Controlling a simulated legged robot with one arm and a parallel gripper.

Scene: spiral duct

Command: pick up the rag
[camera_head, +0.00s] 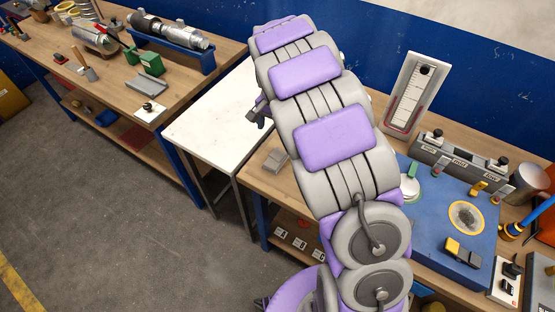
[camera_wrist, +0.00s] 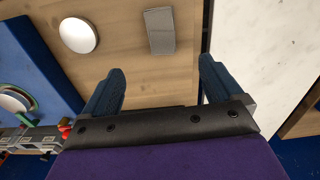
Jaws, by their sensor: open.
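I cannot pick out a rag for certain in either view. A small grey rectangular piece (camera_wrist: 159,30) lies on the wooden bench top in the wrist view, beyond my fingertips; I cannot tell whether it is cloth. A similar grey piece shows left of my arm in the head view (camera_head: 276,160). My gripper (camera_wrist: 161,74) is open, its two dark blue fingers wide apart with nothing between them. In the head view only a dark bit of it (camera_head: 259,110) shows past my arm, over the white table; the rest is hidden.
A white table (camera_head: 208,128) stands between two wooden benches. A white disc (camera_wrist: 78,35) lies near the grey piece. A blue board (camera_head: 455,218) with fittings and a tall gauge (camera_head: 410,95) occupy the right bench. Open floor (camera_head: 120,210) lies at left.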

